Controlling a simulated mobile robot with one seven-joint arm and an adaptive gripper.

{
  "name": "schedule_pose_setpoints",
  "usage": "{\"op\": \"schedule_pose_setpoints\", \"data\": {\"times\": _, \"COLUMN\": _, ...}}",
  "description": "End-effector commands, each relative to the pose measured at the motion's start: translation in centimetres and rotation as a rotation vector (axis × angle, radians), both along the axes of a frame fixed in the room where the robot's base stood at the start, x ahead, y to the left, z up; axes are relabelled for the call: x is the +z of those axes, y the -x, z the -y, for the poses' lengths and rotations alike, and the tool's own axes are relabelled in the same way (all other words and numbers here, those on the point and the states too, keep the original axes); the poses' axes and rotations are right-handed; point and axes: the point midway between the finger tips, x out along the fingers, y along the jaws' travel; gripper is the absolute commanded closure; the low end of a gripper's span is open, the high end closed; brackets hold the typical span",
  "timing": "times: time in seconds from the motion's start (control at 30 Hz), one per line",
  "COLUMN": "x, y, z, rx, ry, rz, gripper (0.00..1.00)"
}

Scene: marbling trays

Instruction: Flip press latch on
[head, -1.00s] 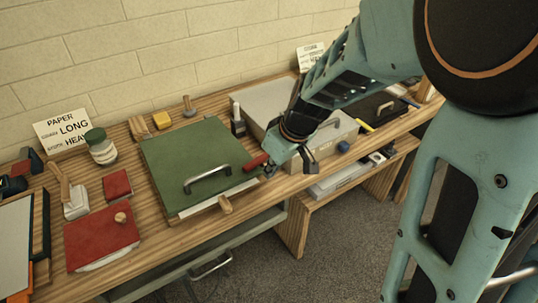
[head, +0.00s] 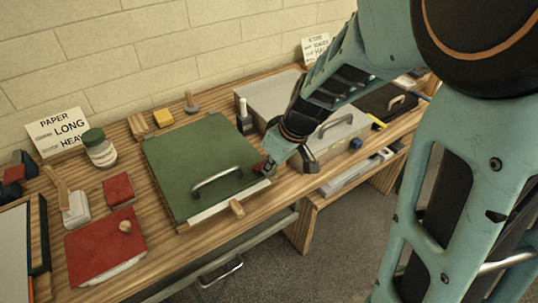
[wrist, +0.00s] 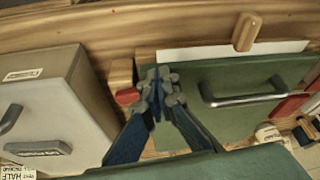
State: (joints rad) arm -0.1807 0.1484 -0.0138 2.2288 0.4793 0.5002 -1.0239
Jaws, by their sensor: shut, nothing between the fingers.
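The press has a green lid (head: 190,155) with a grey metal handle (head: 217,180), lying flat on the wooden bench. A small red-ended piece (head: 258,168), which looks like the latch, is at its right front corner, partly hidden by my gripper (head: 266,171). In the wrist view the red end (wrist: 127,97) shows just left of my fingers, beside a wooden block (wrist: 122,72). My gripper (wrist: 158,80) is shut and empty, down beside the green lid's edge. I cannot tell whether the fingers touch the red piece.
A grey box (head: 311,151) with a handle stands close on the right of my gripper. A wooden tab (head: 237,208) sticks out at the press's front edge.

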Motion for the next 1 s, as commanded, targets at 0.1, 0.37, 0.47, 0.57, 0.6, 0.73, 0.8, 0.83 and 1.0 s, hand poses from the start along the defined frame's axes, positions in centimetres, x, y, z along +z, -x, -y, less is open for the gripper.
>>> {"op": "schedule_pose_setpoints", "data": {"times": 0.1, "x": 0.0, "y": 0.0, "z": 0.0, "rx": 0.0, "ry": 0.0, "rz": 0.0, "gripper": 1.0}}
{"op": "schedule_pose_setpoints", "data": {"times": 0.37, "x": 0.0, "y": 0.0, "z": 0.0, "rx": 0.0, "ry": 0.0, "rz": 0.0, "gripper": 1.0}}
{"op": "schedule_pose_setpoints", "data": {"times": 0.47, "x": -0.2, "y": -0.1, "z": -0.3, "rx": 0.003, "ry": 0.001, "rz": 0.001, "gripper": 1.0}}
{"op": "schedule_pose_setpoints", "data": {"times": 0.57, "x": -0.4, "y": -0.3, "z": -0.8, "rx": 0.001, "ry": 0.0, "rz": 0.002, "gripper": 1.0}}
{"op": "schedule_pose_setpoints", "data": {"times": 0.6, "x": -0.4, "y": -0.4, "z": -1.0, "rx": 0.002, "ry": 0.0, "rz": 0.003, "gripper": 1.0}}
{"op": "schedule_pose_setpoints", "data": {"times": 0.73, "x": -0.2, "y": -0.5, "z": -1.5, "rx": 0.001, "ry": 0.0, "rz": 0.0, "gripper": 1.0}}
{"op": "schedule_pose_setpoints", "data": {"times": 0.8, "x": -0.1, "y": -0.6, "z": -1.5, "rx": 0.0, "ry": 0.001, "rz": -0.001, "gripper": 1.0}}
{"op": "schedule_pose_setpoints", "data": {"times": 0.83, "x": 0.0, "y": -0.6, "z": -1.5, "rx": 0.0, "ry": 0.001, "rz": -0.001, "gripper": 1.0}}
{"op": "schedule_pose_setpoints", "data": {"times": 1.0, "x": 0.0, "y": -0.6, "z": -1.5, "rx": 0.0, "ry": 0.0, "rz": 0.0, "gripper": 1.0}}
